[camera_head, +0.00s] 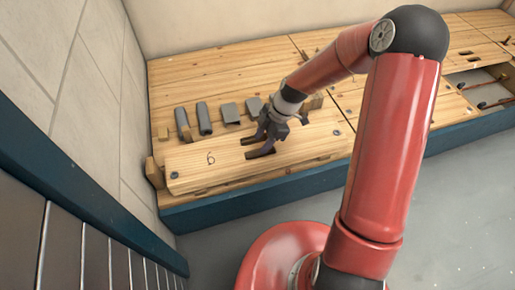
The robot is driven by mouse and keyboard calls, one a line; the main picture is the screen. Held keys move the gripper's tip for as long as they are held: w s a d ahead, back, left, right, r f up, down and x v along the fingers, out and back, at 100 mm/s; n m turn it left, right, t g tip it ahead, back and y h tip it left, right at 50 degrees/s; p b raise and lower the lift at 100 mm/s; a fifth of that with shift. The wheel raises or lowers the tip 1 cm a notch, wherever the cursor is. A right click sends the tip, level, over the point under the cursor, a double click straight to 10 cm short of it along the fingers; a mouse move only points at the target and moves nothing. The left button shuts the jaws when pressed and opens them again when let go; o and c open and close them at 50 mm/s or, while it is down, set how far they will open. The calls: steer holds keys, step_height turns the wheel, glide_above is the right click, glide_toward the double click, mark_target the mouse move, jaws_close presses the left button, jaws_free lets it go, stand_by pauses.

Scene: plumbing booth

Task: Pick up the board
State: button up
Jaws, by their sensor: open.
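The board (225,156) is a long pale wooden plank marked with a 6. It lies along the front of the wooden bench top, with a dark round fitting near each end. Dark slots show near its middle. My gripper (262,146) is over the middle of the board, beside these slots, with its two dark fingers pointing down and apart. It holds nothing that I can see. Whether the fingertips touch the board or enter the slots I cannot tell.
Several grey pieces (204,118) stand in a row behind the board. Small wooden blocks (154,172) sit at its left end. The bench (230,74) has a blue front edge. An open recess with pipes (484,90) lies at the right. A tiled wall (85,90) closes the left.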

steer(key=shift+x, duration=0.75)
steer(key=shift+c, duration=0.2)
jaws_close()
steer(key=shift+r, duration=0.15)
